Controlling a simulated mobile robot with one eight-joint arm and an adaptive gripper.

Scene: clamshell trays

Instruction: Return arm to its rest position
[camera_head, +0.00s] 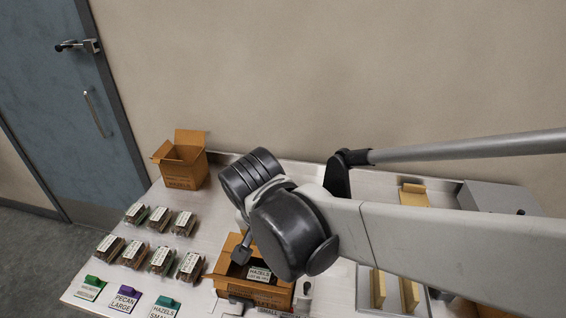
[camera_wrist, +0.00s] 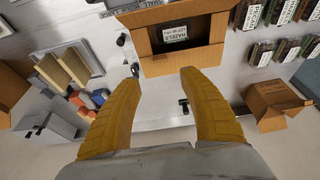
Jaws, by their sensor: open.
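My arm (camera_head: 400,240) reaches in from the right in the head view and is bent over the middle of the steel table. My gripper (camera_wrist: 159,75) shows in the wrist view with its two yellow-brown fingers spread wide and nothing between them. In that view the fingertips lie just short of an open cardboard box (camera_wrist: 145,46). In the head view the same box (camera_head: 270,294) sits under the arm, partly hidden. A clamshell tray labelled HAZELS (camera_head: 259,274) lies inside it and also shows in the wrist view (camera_wrist: 175,32). The gripper fingers are mostly hidden in the head view.
Several filled clamshells (camera_head: 160,260) stand in rows at left, behind coloured label cards (camera_head: 124,299). Another open carton (camera_head: 183,172) stands at the back left. A tray with yellow-sided dividers (camera_head: 379,289) and a grey box (camera_head: 497,198) are at right. A wall bounds the back.

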